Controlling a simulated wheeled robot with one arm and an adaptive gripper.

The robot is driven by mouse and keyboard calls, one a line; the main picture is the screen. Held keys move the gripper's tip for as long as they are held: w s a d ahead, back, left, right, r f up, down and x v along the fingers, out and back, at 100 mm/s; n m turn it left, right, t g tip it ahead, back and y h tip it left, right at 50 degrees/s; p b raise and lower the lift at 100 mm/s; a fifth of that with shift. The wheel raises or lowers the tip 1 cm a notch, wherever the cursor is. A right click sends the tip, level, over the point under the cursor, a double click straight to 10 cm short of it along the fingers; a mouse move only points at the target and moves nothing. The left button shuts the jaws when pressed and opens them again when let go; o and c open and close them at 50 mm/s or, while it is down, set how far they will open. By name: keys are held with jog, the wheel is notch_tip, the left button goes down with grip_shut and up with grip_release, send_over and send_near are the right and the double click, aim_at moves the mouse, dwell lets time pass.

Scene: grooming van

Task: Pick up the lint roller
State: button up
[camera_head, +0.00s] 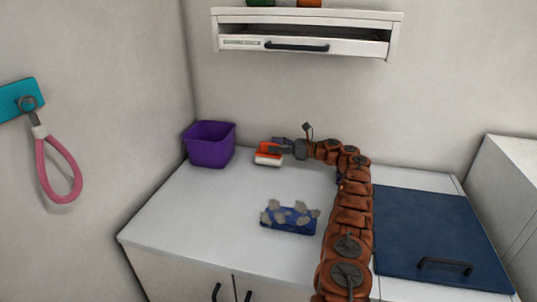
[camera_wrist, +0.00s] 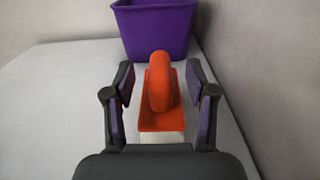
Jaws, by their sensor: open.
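An orange object with a raised rounded handle and a white underside (camera_head: 268,154) lies on the white counter beside the purple bin. It also shows in the wrist view (camera_wrist: 159,84). No clear roller shape shows, so I cannot tell if it is the lint roller. My gripper (camera_head: 281,147) is at this object. In the wrist view my gripper (camera_wrist: 159,90) is open, with one finger on each side of the orange handle and a visible gap on both sides. The lower part of the object is hidden behind my gripper's body.
A purple bin (camera_head: 209,148) stands just beyond the orange object. A blue item with grey clumps (camera_head: 289,218) lies nearer on the counter. A dark blue panel with a handle (camera_head: 436,233) is at right. A drawer unit (camera_head: 330,47) hangs above. A pink loop (camera_head: 62,175) hangs at left.

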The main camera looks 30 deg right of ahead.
jog(key=x, duration=0.2)
jog(key=shift+w+a+p, duration=0.25)
jog(key=shift+a+p, duration=0.1)
grip_shut()
